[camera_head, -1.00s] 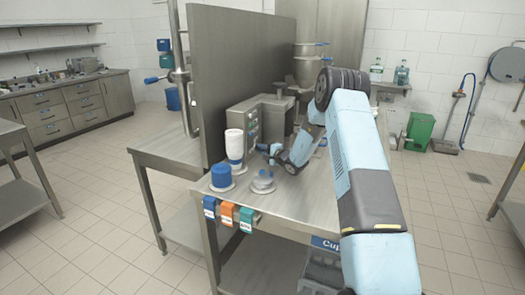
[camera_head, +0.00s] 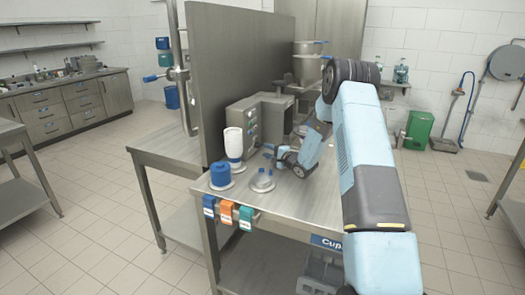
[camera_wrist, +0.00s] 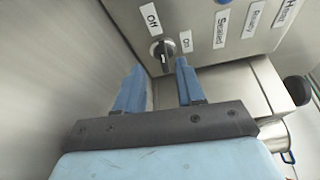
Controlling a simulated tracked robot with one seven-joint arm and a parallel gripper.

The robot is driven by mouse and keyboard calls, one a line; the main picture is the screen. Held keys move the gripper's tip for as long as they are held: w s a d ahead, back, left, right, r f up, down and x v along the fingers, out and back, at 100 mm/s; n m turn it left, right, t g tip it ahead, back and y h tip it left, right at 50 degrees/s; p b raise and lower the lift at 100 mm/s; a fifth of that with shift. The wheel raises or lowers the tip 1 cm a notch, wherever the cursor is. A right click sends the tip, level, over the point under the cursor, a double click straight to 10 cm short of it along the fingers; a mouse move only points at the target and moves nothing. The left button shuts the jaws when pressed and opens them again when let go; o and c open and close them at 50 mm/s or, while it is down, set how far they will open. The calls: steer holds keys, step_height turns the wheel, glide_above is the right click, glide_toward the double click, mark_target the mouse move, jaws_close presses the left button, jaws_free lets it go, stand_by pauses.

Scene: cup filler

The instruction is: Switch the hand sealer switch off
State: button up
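The hand sealer is a grey metal box (camera_head: 260,118) on the steel table, beside the tall metal divider. Its panel fills the top of the wrist view, with a round dark switch knob (camera_wrist: 162,53). An "Off" label (camera_wrist: 151,19) sits above the knob and an "On" label (camera_wrist: 186,42) to its right. I cannot tell for sure which way the knob points. My gripper (camera_wrist: 160,66) is open, its two blue fingers on either side of the knob in the picture; contact cannot be told.
A white bottle (camera_head: 234,143), a blue cup stack (camera_head: 220,173) and a round metal holder (camera_head: 262,182) stand near the table's front left. The metal divider (camera_head: 240,70) rises close on the left. A metal hopper (camera_head: 307,65) stands behind.

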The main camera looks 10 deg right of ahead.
mark_target(259, 145)
steer(key=v, duration=0.9)
steer(key=shift+f, duration=0.1)
steer(key=o, duration=0.3)
steer(key=shift+o, duration=0.8)
steer(key=shift+w+m, duration=0.2)
steer(key=shift+m, duration=0.1)
steer(key=shift+o, duration=1.3)
steer(key=shift+w+m+g+y, duration=0.3)
steer(key=shift+w+m+y, duration=0.1)
steer(key=shift+m+y, duration=0.25)
steer(key=w+m, duration=0.1)
steer(key=m, duration=0.1)
steer(key=d+m+y, duration=0.1)
steer(key=shift+w+m+g+y, duration=0.25)
steer(key=shift+w+m+g, duration=0.1)
steer(key=shift+g, duration=0.05)
steer(key=m, duration=0.1)
steer(key=w+d+m+y, duration=0.1)
steer(key=m+g, duration=0.1)
steer(key=shift+w+d+m+y, duration=0.15)
steer(key=shift+d+m+y, duration=0.15)
steer(key=shift+m, duration=0.1)
steer(key=d+m+g, duration=0.1)
steer(key=m, duration=0.1)
steer(key=w+d+m+y, duration=0.1)
steer(key=m, duration=0.1)
steer(key=shift+d+g, duration=0.25)
steer(key=shift+g, duration=0.15)
steer(key=x, duration=1.4)
steer(key=shift+d, duration=0.1)
